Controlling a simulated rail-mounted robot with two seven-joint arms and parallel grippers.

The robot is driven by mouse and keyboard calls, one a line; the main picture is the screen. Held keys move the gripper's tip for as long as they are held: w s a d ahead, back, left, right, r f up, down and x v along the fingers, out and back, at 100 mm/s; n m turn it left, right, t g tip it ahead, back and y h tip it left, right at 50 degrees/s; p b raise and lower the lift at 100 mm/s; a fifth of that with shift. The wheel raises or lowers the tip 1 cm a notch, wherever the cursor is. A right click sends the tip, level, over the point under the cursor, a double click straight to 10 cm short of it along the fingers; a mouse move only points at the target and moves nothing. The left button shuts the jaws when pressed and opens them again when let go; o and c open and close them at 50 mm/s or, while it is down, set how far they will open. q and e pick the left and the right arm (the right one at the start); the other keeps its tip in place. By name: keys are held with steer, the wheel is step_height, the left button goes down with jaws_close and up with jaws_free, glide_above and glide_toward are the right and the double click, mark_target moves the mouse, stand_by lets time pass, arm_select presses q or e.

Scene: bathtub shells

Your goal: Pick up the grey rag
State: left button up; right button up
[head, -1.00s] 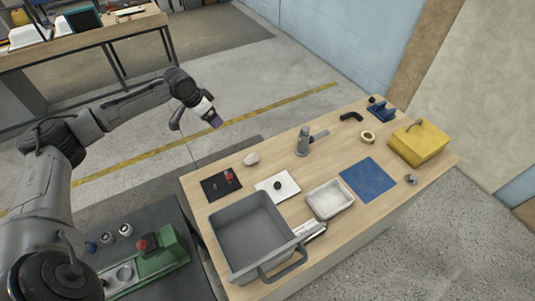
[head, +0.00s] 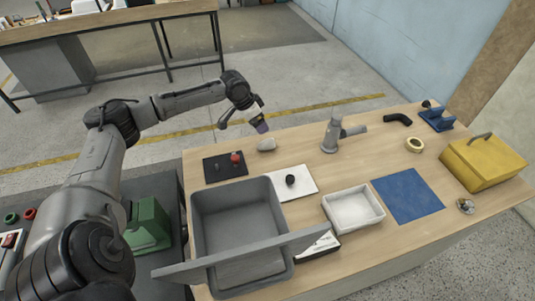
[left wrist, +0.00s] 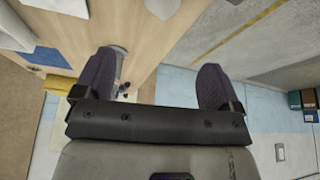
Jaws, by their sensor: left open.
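The grey rag appears to be the small pale grey lump (head: 267,144) near the back edge of the wooden table. My left gripper (head: 258,124) hangs just behind and above it, apart from it, with its purple-grey fingers towards the table. In the left wrist view its two fingers (left wrist: 156,78) are spread wide with nothing between them. A pale lump at the top edge of that view may be the rag. My right gripper is not in view.
On the table (head: 300,180) are a grey tub (head: 199,225), black pad (head: 211,170), white board (head: 303,185), white tray (head: 333,218), blue mat (head: 407,194), grey tap-like fitting (head: 333,132) and yellow box (head: 482,165). The fitting stands right of the rag.

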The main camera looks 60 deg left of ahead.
mark_target(271, 140)
arm_select(q)
steer(key=b+x, duration=0.1)
steer(key=x, duration=0.8)
steer(key=shift+f, duration=0.2)
steer(key=shift+b+x, duration=0.65)
steer(key=shift+x, duration=2)
steer(key=shift+a, duration=0.1)
steer(key=c, duration=1)
steer(key=shift+r, duration=0.15)
steer(key=shift+r, duration=0.55)
steer(key=r, duration=0.1)
steer(key=r+p, duration=0.1)
steer(key=r, duration=0.1)
steer(key=shift+s+d+r, duration=0.1)
steer(key=shift+d+r, duration=0.1)
steer(key=shift+d, duration=0.2)
steer(key=s+d+r+p, duration=0.1)
steer(key=s+d+r, duration=0.1)
steer(key=d+r, duration=0.4)
steer(key=d, duration=0.4)
steer(key=shift+d+p, duration=0.3)
steer(key=shift+d, duration=0.05)
